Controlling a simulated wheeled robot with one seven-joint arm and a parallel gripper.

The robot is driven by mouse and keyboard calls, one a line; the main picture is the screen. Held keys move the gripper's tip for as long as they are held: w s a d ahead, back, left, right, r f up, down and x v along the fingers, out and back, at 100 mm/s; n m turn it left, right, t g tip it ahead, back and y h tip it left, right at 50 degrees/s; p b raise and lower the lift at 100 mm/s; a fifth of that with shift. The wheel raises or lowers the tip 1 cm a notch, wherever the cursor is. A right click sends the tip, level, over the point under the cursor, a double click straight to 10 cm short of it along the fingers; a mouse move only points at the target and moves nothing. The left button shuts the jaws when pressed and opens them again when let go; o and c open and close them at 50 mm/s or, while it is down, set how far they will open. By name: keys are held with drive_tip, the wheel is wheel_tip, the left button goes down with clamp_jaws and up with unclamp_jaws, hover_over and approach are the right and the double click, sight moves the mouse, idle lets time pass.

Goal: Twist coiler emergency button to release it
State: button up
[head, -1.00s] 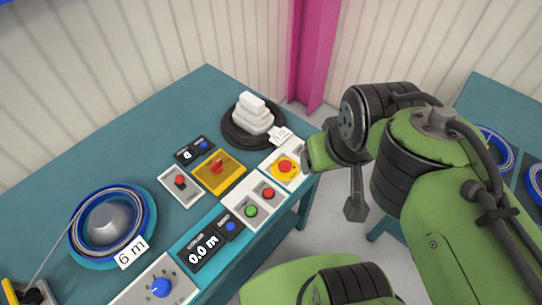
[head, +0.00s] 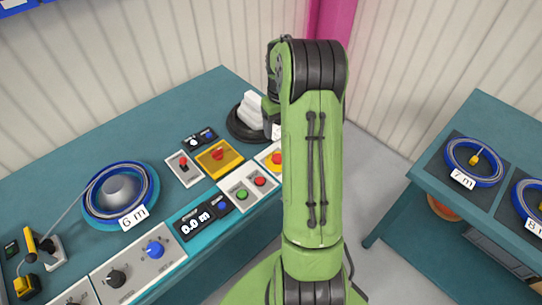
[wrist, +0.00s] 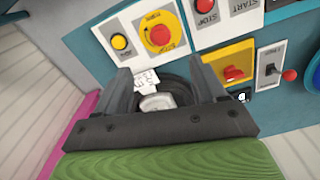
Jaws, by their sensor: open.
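The emergency button is a red knob on a round yellow plate (wrist: 158,35), on a white panel in the upper middle of the wrist view. In the head view the button (head: 277,158) shows only in part at the edge of my arm. My gripper (wrist: 157,66) is open and empty, its two dark fingers pointing towards the panel. The button lies beyond the fingertips, near the line between them, with a gap to it. In the head view my arm hides most of the gripper.
A yellow button (wrist: 120,42) sits beside the emergency button. A red stop button (wrist: 204,6) and a yellow box with a red switch (wrist: 232,74) are close by. A black reel with white blocks (head: 247,118) stands at the table's back. A second table (head: 420,165) holds blue coils.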

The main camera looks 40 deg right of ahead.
sight(278, 158)
wheel_tip(278, 158, down, 14)
drive_tip(key=shift+b, duration=0.8)
drive_tip(key=c, duration=1.1)
drive_tip(key=shift+o, duration=0.2)
drive_tip(key=shift+m, duration=0.3)
drive_tip(key=m+b, duration=0.1)
drive_tip(key=m, duration=0.2)
drive_tip(key=shift+a, duration=0.1)
drive_tip(key=shift+m+b, duration=0.35)
drive_tip(key=shift+m, duration=1.85)
